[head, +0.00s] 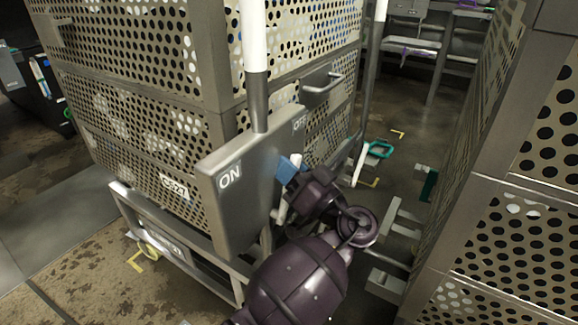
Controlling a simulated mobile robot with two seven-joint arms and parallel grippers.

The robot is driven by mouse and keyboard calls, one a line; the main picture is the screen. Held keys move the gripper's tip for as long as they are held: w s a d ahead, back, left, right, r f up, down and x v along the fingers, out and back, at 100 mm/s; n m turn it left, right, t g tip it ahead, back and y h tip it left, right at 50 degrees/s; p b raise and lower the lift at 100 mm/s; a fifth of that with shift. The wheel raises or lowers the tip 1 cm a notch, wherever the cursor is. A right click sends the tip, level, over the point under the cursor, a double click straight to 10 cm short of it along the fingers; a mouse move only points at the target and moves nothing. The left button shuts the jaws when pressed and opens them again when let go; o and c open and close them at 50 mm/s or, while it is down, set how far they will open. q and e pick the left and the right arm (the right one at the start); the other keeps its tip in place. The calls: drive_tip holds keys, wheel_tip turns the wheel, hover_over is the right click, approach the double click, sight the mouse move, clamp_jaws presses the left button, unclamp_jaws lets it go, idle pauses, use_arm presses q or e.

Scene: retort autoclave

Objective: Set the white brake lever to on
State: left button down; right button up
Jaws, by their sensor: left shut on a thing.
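The grey brake plate (238,195) stands on the near end of the perforated trolley, with ON on its left part and OFF at its far right. My left gripper (291,178), dark purple with a blue part at its tip, is against the right side of the plate, between the two labels. It is shut on the white brake lever (281,211), of which only small white pieces show beside the fingers. The gripper hides most of the lever, so its exact angle cannot be told. My right gripper is not in view.
The perforated trolley (140,110) fills the left, with a white-topped upright (254,35) behind the plate. Another perforated unit (500,235) stands close on the right. A narrow floor gap runs between them, with a teal object (380,149) lying farther back.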

use_arm(q)
drive_tip(key=c, duration=0.9)
unclamp_jaws()
drive_tip(key=shift+d+f, duration=0.1)
drive_tip(key=shift+w, duration=0.15)
